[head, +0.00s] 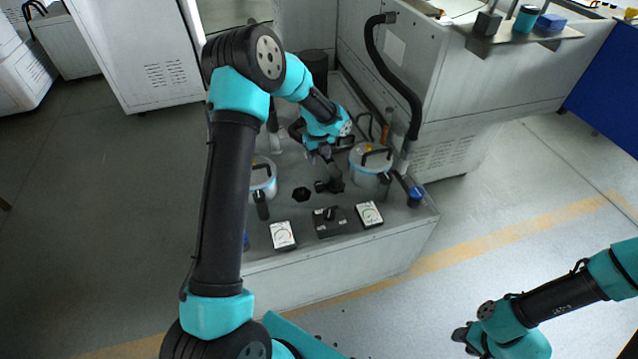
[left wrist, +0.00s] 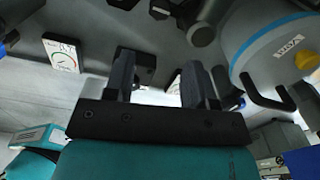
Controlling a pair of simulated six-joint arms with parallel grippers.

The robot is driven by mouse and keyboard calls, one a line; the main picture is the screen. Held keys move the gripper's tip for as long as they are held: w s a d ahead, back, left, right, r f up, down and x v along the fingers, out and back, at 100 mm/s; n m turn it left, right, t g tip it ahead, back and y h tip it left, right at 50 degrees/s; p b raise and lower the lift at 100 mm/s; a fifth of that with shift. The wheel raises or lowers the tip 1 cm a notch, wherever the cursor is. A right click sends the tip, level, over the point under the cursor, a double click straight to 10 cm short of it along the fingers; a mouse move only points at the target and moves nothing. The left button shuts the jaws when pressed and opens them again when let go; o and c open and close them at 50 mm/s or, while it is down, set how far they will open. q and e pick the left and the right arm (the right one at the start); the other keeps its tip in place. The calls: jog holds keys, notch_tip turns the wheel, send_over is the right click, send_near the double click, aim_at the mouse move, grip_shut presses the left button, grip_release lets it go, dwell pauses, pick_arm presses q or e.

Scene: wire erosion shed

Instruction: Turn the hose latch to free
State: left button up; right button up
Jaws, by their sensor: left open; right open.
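My left gripper (head: 327,160) is above the grey machine top, between two lidded canisters; it is open and empty in the left wrist view (left wrist: 157,72). A black fitting with a short lever (head: 330,185) lies just below it. A black box with a knob (head: 331,219) stands between two white gauges; in the left wrist view the box (left wrist: 143,66) is partly behind a finger. I cannot tell for sure which of these is the hose latch. My right gripper (head: 463,338) is open, low at the right, far from the machine.
The right canister (head: 370,168) and left canister (head: 264,180) flank my gripper closely. A black hex knob (head: 301,194), the left gauge (head: 283,235) and the right gauge (head: 369,214) are near. A thick black hose (head: 385,70) rises behind. The floor at front right is clear.

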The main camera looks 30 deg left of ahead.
aim_at(319, 184)
pick_arm(q)
notch_tip(319, 184, down, 14)
jog(key=shift+f, duration=0.15)
dwell(0.3)
jog(key=c, duration=0.7)
